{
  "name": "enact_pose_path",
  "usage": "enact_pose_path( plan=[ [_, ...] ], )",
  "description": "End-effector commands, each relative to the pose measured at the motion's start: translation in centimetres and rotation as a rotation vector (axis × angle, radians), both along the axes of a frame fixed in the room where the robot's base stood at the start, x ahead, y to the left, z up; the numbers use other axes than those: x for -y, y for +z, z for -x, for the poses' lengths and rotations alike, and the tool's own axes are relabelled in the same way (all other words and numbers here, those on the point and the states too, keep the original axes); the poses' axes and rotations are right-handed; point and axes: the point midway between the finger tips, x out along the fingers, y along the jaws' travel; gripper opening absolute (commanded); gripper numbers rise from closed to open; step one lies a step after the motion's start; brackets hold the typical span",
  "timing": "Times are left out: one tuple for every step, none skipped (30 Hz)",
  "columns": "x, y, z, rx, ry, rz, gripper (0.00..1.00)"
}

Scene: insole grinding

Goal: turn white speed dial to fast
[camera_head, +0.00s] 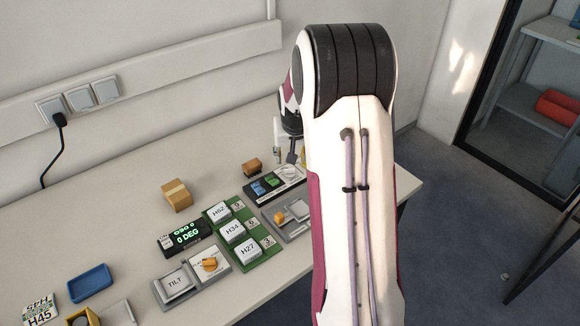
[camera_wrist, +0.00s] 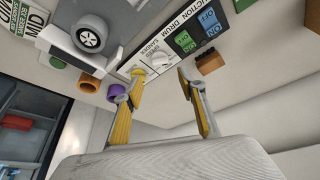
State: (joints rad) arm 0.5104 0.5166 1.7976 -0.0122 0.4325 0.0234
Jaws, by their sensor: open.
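The white speed dial (camera_wrist: 161,60) sits on a black and white control panel (camera_wrist: 134,67) in the wrist view, between the tips of my two yellow-padded fingers. My gripper (camera_wrist: 162,74) is open around the dial's position, with a gap on both sides; I cannot tell whether either finger touches it. In the head view the dial (camera_head: 291,172) shows small at the right end of the panel, just below my gripper (camera_head: 291,157). My arm hides part of that area. The dial's exact setting is too small to read.
Green and blue buttons (camera_head: 265,184) share the panel. A brown block (camera_head: 252,167) stands behind it. A grey panel with an orange knob (camera_head: 280,217) lies in front, and a green board (camera_head: 243,256) with white keys to the left. The wrist view shows a grey wheel (camera_wrist: 90,36) nearby.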

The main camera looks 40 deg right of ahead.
Motion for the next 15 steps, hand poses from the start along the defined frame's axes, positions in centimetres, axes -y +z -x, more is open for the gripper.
enact_pose_path(
  plan=[
    [0.0, 0.0, 0.0, -0.001, 0.0, -0.001, 0.4],
    [0.0, 0.0, 0.0, -0.001, 0.0, -0.001, 0.4],
    [0.0, 0.0, 0.0, -0.001, 0.0, -0.001, 0.4],
    [0.0, 0.0, 0.0, -0.001, 0.0, -0.001, 0.4],
    [0.0, 0.0, 0.0, -0.001, 0.0, -0.001, 0.4],
    [0.0, 0.0, 0.0, -0.001, 0.0, -0.001, 0.4],
    [0.0, -0.1, 0.0, -0.002, 0.0, -0.001, 0.4],
    [0.0, -0.1, 0.0, -0.002, 0.0, -0.001, 0.4],
    [0.0, -0.2, 0.0, -0.002, 0.0, -0.001, 0.4],
    [0.0, -0.3, 0.0, -0.002, 0.0, -0.001, 0.4],
    [0.0, -0.3, -0.1, -0.003, 0.0, -0.002, 0.4],
    [0.0, -0.5, -0.1, -0.003, 0.0, -0.002, 0.4],
    [0.1, -0.7, -0.1, -0.003, 0.0, -0.002, 0.4],
    [0.1, -0.8, -0.2, -0.003, 0.0, -0.002, 0.4],
    [0.1, -1.1, -0.3, -0.004, 0.0, -0.003, 0.4]
  ],
)
